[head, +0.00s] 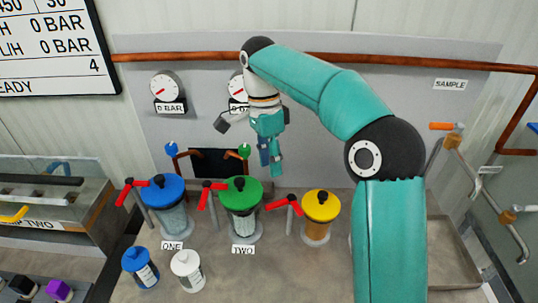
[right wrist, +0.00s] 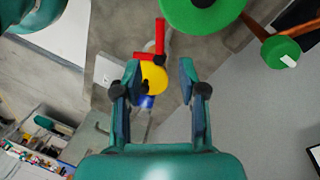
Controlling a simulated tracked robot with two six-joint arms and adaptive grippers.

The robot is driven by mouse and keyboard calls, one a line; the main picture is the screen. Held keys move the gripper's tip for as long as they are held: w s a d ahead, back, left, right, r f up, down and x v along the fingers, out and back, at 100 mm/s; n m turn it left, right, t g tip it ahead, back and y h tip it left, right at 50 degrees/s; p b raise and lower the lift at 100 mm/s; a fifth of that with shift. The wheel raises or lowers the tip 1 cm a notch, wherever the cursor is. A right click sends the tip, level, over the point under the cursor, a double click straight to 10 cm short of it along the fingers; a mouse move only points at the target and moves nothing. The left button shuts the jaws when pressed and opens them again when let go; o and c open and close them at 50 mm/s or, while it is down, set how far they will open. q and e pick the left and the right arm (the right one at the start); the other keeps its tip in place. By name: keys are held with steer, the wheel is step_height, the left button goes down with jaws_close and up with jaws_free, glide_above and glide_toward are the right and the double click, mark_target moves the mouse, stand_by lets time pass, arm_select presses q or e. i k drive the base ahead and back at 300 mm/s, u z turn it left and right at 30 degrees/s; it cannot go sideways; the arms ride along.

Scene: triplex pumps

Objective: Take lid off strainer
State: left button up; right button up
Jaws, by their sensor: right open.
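Three strainers with clear bodies stand in a row in the head view. The left one has a blue lid (head: 160,190), the middle one a green lid (head: 238,192), the right one a yellow lid (head: 321,207). Each lid has a black knob and sits on its body. My right gripper (head: 270,168) is open and empty, pointing down above and slightly right of the green lid, apart from it. In the right wrist view my open fingers (right wrist: 159,75) frame the yellow lid (right wrist: 153,80) farther off; part of the green lid (right wrist: 203,8) shows at the top. My left gripper is not in view.
Red valve handles (head: 282,204) stand beside the strainers. A blue-capped jar (head: 140,267) and a white jar (head: 187,269) stand in front. Gauges (head: 167,92) and a copper pipe (head: 400,60) are on the back panel. The bench right of the white jar is clear.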

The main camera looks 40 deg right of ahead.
mark_target(319, 204)
steer(key=k, duration=0.95)
